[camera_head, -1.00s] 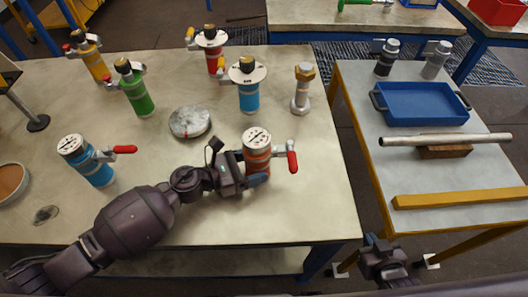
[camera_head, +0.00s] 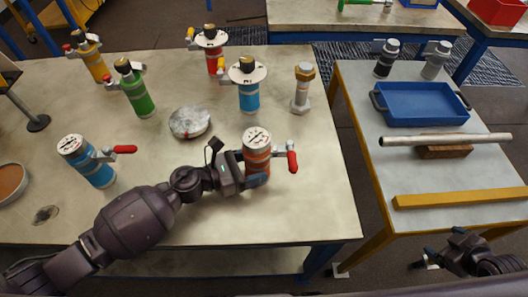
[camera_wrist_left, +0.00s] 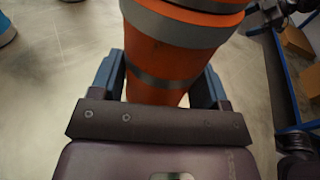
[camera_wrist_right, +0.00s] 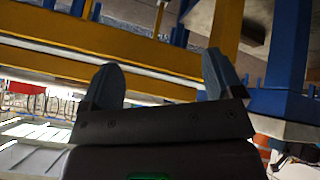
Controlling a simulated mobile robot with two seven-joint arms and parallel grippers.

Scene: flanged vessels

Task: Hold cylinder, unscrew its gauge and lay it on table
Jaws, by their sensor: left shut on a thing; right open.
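An orange cylinder (camera_head: 257,166) stands upright near the front right of the table, with a white-faced gauge (camera_head: 256,138) on top and a red-handled valve (camera_head: 291,161) on its right side. My left gripper (camera_head: 257,181) is shut on the orange cylinder's body from the front left. The left wrist view shows the orange body (camera_wrist_left: 165,60) between the two fingers; the gauge is out of that view. My right gripper (camera_head: 442,254) is open and empty, low in front of the side table. Its spread fingers show in the right wrist view (camera_wrist_right: 160,85).
The main table (camera_head: 220,215) has clear space in front of and right of the orange cylinder. A blue gauged cylinder (camera_head: 90,165) stands left, a round metal disc (camera_head: 189,122) behind. The side table holds a blue tray (camera_head: 422,105), a pipe (camera_head: 440,139) and a yellow bar (camera_head: 460,197).

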